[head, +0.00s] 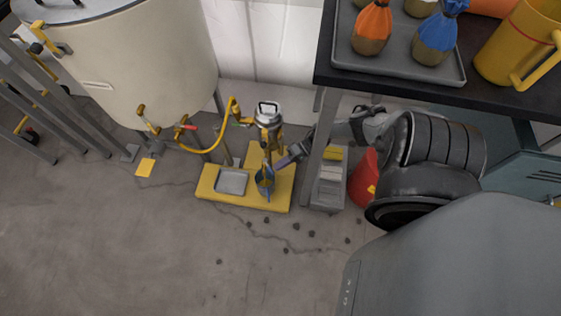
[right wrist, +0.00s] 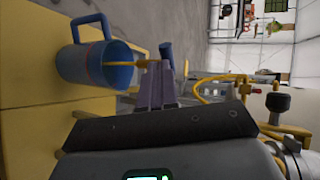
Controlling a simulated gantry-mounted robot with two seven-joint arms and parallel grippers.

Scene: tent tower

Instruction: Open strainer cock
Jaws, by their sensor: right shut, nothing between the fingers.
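The strainer (head: 268,113), a silver canister on a yellow stand, stands left of the table; part of it shows at the lower right of the right wrist view (right wrist: 297,158). My right gripper (head: 287,158) reaches in from the right, just below the canister, fingers shut and empty. In the right wrist view the fingertips (right wrist: 153,66) are beside a short blue handle (right wrist: 167,50), apparently the cock lever; contact is unclear. A blue jug (right wrist: 90,62) has its mouth toward the fingers. A thin yellow strip enters it; I cannot tell whether it is spout or liquid. My left gripper is out of view.
A yellow base (head: 279,198) carries the jug and a grey tray (head: 232,181). A yellow hose (head: 214,146) leads to the cream tank (head: 150,65). A dark table (head: 420,91) and red bucket (head: 362,182) flank my right arm. Front floor has scattered dark bits.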

